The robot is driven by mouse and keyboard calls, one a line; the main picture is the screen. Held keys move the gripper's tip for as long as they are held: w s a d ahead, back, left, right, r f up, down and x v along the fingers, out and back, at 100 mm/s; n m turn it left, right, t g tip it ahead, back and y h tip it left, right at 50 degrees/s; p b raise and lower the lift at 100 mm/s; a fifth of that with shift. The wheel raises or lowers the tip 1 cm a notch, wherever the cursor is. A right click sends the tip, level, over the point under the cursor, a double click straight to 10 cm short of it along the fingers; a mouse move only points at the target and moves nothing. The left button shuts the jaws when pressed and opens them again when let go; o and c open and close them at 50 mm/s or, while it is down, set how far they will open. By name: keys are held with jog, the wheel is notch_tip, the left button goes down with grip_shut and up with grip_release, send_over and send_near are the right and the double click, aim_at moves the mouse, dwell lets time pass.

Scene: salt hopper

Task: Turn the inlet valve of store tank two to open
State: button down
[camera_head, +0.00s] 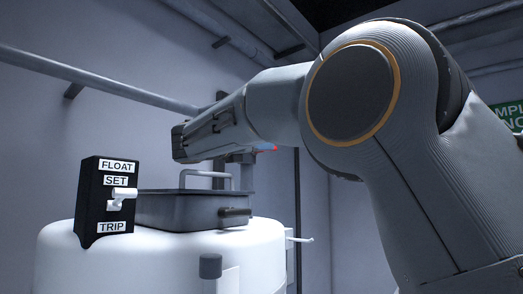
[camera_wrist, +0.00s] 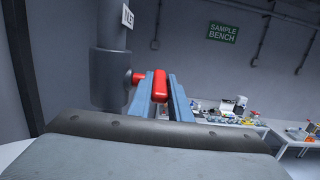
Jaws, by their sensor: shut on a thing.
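In the wrist view a red valve handle (camera_wrist: 159,88) stands between the two blue-grey fingers of my gripper (camera_wrist: 163,84), which is shut on it. A red stub (camera_wrist: 137,78) joins it to a grey upright pipe or valve body (camera_wrist: 109,77) on the left. A white label (camera_wrist: 128,16) above shows letters ending in "LET"; the rest is out of sight. In the camera_head view only a small red bit (camera_head: 275,149) shows below my arm; the fingers are hidden. The valve's open or closed position cannot be told.
A white tank (camera_head: 150,262) carries a dark lidded hatch (camera_head: 180,212) and a black FLOAT/SET/TRIP box (camera_head: 105,200) below my arm. In the wrist view a cluttered bench (camera_wrist: 291,137) stands at the right, under a SAMPLE BENCH sign (camera_wrist: 222,33).

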jog(key=c, duration=1.6)
grip_release()
jog(key=shift+c, duration=0.2)
jog(key=r+b+v, duration=0.1)
jog(key=b+v, duration=0.2)
jog(key=v, duration=0.4)
jog(key=shift+s+a+f, duration=0.25)
jog(key=shift+s+f, duration=0.05)
jog(key=shift+f, duration=0.25)
